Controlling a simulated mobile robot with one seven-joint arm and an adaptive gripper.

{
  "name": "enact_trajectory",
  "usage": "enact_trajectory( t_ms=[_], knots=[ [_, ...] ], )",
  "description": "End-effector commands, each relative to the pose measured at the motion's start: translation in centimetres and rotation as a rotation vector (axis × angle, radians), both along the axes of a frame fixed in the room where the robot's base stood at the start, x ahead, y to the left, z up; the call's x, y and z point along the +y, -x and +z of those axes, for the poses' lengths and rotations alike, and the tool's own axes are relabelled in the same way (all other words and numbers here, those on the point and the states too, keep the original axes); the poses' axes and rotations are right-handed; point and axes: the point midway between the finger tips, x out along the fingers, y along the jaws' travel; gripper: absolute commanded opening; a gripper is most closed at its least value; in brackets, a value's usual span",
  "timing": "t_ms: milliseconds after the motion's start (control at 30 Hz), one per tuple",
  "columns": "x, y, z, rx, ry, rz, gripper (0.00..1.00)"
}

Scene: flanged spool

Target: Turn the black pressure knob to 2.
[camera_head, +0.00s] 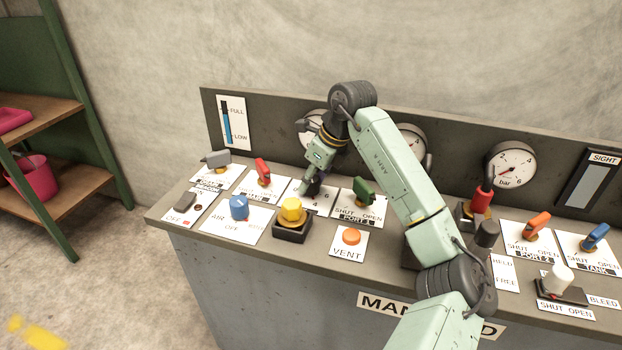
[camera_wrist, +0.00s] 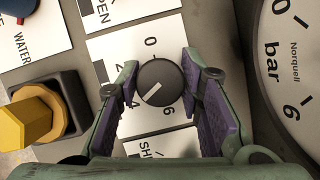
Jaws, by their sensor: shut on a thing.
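The black pressure knob (camera_wrist: 160,83) is round and sits on a white scale plate (camera_wrist: 112,48) marked with numbers, with 0 and 6 readable in the wrist view. Its white pointer line points to the lower left of that picture, towards the 4 side of the scale. My gripper (camera_wrist: 162,88) is shut on the knob, with one purple-padded finger on each side. In the head view my gripper (camera_head: 311,187) reaches down to the panel and mostly hides the knob.
A yellow knob (camera_head: 292,210), a green handle (camera_head: 364,191) and a red handle (camera_head: 263,171) stand close around my gripper. An orange VENT button (camera_head: 351,237) is in front. Round gauges, one marked bar (camera_head: 511,165), line the back panel.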

Motion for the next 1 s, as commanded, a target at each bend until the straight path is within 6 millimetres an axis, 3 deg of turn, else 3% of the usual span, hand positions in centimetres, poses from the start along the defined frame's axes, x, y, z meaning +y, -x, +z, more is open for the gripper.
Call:
enact_trajectory(
  t_ms=[300, 667, 1000],
  knots=[
    [0.02, 0.03, 0.0, 0.001, -0.001, 0.0, 0.06],
    [-0.03, 0.04, -0.31, 0.0, 0.003, -0.067, 0.06],
    [-0.03, 0.03, -0.57, -0.002, 0.005, -0.326, 0.06]
  ],
)
